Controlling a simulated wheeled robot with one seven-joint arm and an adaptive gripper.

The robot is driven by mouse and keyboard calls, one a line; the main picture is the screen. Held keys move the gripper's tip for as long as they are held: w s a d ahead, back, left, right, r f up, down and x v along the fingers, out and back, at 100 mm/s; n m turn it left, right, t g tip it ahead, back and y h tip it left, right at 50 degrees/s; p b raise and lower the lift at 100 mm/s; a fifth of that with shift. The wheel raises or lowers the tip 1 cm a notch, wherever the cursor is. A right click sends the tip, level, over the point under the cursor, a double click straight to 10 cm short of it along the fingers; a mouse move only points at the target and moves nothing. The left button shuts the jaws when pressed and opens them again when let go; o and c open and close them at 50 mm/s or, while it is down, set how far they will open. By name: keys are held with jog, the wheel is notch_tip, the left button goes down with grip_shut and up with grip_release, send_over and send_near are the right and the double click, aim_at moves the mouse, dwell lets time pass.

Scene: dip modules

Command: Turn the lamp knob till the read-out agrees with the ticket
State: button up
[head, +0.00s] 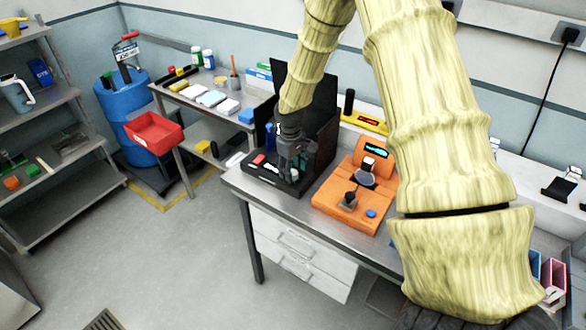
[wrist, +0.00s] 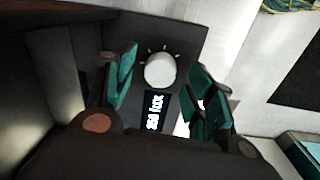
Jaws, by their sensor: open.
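In the wrist view the lamp knob (wrist: 160,69) is a pale round dial on a dark panel, with short white tick marks around its far side. The lit read-out (wrist: 155,111) sits just below it, its text turned sideways; it ends in what looks like "lux", and the number is too blurred to be sure of. My gripper (wrist: 164,84) is open, its teal-padded fingers on either side of the knob and apart from it. In the head view my gripper (head: 291,172) is low over the black unit (head: 262,176) and hides the knob. I cannot make out the ticket.
An orange device (head: 345,203) with a lit display stands right of the black unit on the bench. Dark upright panels (head: 318,115) stand close behind my gripper. A yellow device (head: 364,122) is farther back. The bench's front strip is clear.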

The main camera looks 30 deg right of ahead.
jog(key=shift+s+f, duration=0.1)
jog(key=shift+f, duration=0.45)
jog(key=c, duration=1)
